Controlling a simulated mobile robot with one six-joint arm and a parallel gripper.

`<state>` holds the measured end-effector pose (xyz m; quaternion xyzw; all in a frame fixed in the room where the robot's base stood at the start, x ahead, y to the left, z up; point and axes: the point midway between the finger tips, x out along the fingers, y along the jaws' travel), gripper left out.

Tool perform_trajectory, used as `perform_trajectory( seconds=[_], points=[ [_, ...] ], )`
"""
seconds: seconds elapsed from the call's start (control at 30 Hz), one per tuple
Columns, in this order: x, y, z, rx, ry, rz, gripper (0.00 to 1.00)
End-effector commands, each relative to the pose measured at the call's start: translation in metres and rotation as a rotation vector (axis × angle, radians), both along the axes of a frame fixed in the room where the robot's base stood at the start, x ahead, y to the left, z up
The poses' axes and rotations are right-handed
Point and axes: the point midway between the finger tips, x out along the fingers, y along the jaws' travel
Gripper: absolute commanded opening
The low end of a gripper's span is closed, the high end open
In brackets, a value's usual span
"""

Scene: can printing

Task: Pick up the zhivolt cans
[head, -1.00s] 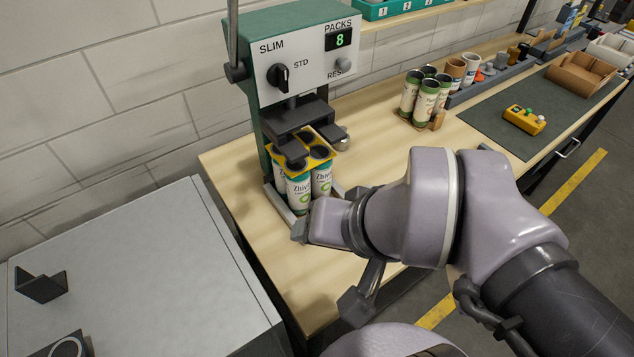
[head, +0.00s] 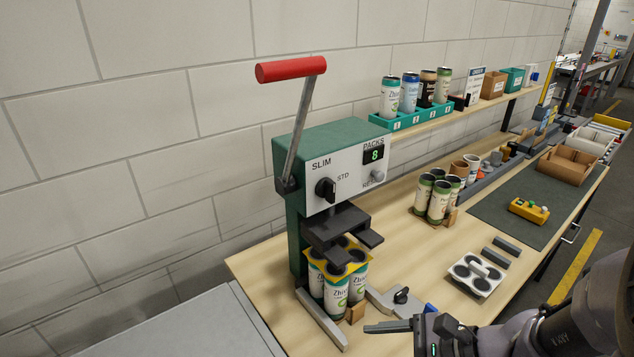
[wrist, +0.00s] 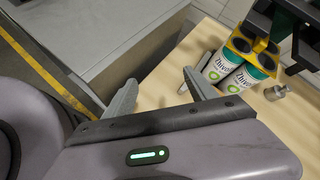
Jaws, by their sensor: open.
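The white and green Zhivolt cans (head: 336,302) stand upright in a cluster at the press base, joined at their tops by a yellow carrier (head: 358,256). Two of them show their labels in the wrist view (wrist: 222,65); the rear ones are mostly hidden. The green press (head: 300,240) has its dark head over the cans, its red handle raised, and a display reading 8. My gripper (head: 368,328) is at the front right of the cans, apart from them. In the wrist view its fingers (wrist: 160,92) are spread, with nothing between them.
A grey fixture with a black knob (head: 388,304) lies right of the cans. A white holed tray (head: 478,275), grey bars (head: 503,248) and a rack of cans (head: 440,205) stand farther right. A grey cabinet (head: 190,332) is left of the bench.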

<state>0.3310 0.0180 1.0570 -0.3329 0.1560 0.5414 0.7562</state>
Motion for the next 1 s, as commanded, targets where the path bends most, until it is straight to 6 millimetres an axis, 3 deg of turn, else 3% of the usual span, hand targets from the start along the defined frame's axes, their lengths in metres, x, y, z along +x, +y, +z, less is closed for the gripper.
perform_trajectory(
  seconds=[0.1,0.2,0.33,0.47,0.8,1.0],
  points=[
    [0.025,-0.044,-0.025,0.23,0.078,-0.322,0.65],
    [0.036,-0.082,-0.047,0.365,0.11,-0.554,0.65],
    [0.04,-0.105,-0.064,0.434,0.123,-0.692,0.65],
    [0.057,-0.095,-0.077,0.44,0.125,-0.701,0.65],
    [0.121,-0.05,-0.109,0.437,0.125,-0.697,0.65],
    [0.14,-0.037,-0.118,0.437,0.125,-0.697,0.65]
  ],
)
